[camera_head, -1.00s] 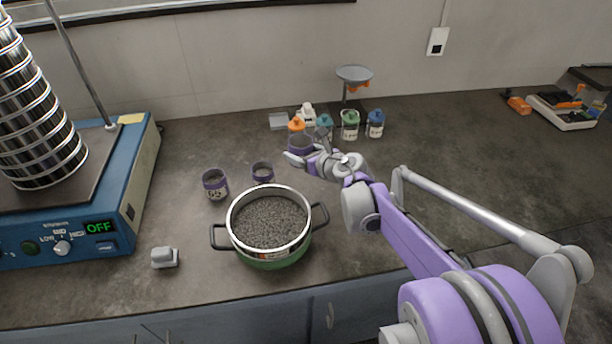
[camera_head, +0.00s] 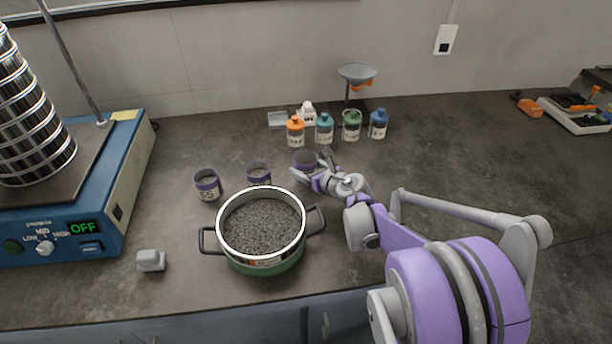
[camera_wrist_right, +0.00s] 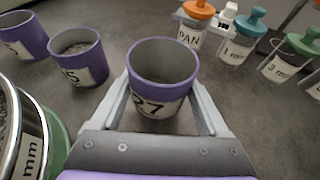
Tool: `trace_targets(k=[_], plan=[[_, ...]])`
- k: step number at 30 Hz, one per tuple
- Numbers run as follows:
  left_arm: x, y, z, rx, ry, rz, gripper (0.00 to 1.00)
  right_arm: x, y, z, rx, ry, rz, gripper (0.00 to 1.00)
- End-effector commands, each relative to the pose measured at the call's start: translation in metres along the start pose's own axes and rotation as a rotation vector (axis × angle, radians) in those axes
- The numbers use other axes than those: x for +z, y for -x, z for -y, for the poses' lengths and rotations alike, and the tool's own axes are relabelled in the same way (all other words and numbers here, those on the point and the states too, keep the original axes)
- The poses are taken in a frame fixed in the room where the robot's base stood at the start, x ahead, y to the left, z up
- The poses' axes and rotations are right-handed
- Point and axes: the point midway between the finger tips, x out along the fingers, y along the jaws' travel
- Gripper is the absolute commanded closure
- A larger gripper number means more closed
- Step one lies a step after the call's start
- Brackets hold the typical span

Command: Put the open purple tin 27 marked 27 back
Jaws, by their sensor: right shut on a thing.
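The open purple tin 27 (camera_head: 304,157) is upright in my right gripper (camera_head: 314,172), behind and right of the pot. In the right wrist view the tin (camera_wrist_right: 163,75) sits between the two fingers of the right gripper (camera_wrist_right: 166,112), its label showing 27 and its inside looking empty. I cannot tell whether its base touches the bench. Two other purple tins stand to its left, a middle one (camera_head: 258,173) and a left one (camera_head: 207,185), both holding grey material. My left gripper is not in view.
A green pot (camera_head: 262,262) of grey grains stands in front of the tins. Orange (camera_head: 296,132), teal (camera_head: 325,129), green (camera_head: 351,126) and blue (camera_head: 377,125) capped bottles stand behind tin 27. The sieve shaker (camera_head: 95,215), reading OFF, is at left.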

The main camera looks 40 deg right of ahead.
Motion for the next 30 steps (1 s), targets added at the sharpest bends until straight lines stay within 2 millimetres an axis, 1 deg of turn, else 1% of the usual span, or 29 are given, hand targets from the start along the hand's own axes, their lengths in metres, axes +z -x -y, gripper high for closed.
trace_targets(k=[1,3,5,12,16,17,18,20,21,27,30], plan=[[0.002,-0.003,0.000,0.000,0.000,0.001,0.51,-0.009,-0.004,0.000,0.000,0.000,-0.001,0.84],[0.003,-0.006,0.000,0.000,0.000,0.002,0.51,-0.018,-0.008,0.000,0.000,0.000,-0.001,0.84],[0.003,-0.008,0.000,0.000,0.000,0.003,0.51,-0.024,-0.010,0.000,0.000,0.000,0.000,0.84],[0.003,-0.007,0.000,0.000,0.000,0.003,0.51,-0.024,-0.010,0.000,0.000,0.000,0.000,0.84],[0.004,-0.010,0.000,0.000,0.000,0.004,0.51,-0.028,-0.011,0.000,0.000,0.000,0.000,0.84],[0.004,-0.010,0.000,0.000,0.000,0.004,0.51,-0.028,-0.012,0.000,0.001,0.000,0.000,0.20],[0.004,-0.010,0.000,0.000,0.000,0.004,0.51,-0.027,-0.011,0.000,0.000,0.000,0.000,0.13],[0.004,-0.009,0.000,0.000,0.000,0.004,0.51,-0.027,-0.011,0.000,0.001,0.000,0.000,0.02],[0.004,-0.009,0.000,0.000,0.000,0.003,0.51,-0.027,-0.011,0.000,0.001,0.000,0.000,0.00],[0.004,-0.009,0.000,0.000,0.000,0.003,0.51,-0.027,-0.011,0.000,0.001,0.000,0.000,0.00],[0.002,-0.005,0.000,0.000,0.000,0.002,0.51,-0.022,-0.009,0.000,0.001,0.000,0.000,0.00]])
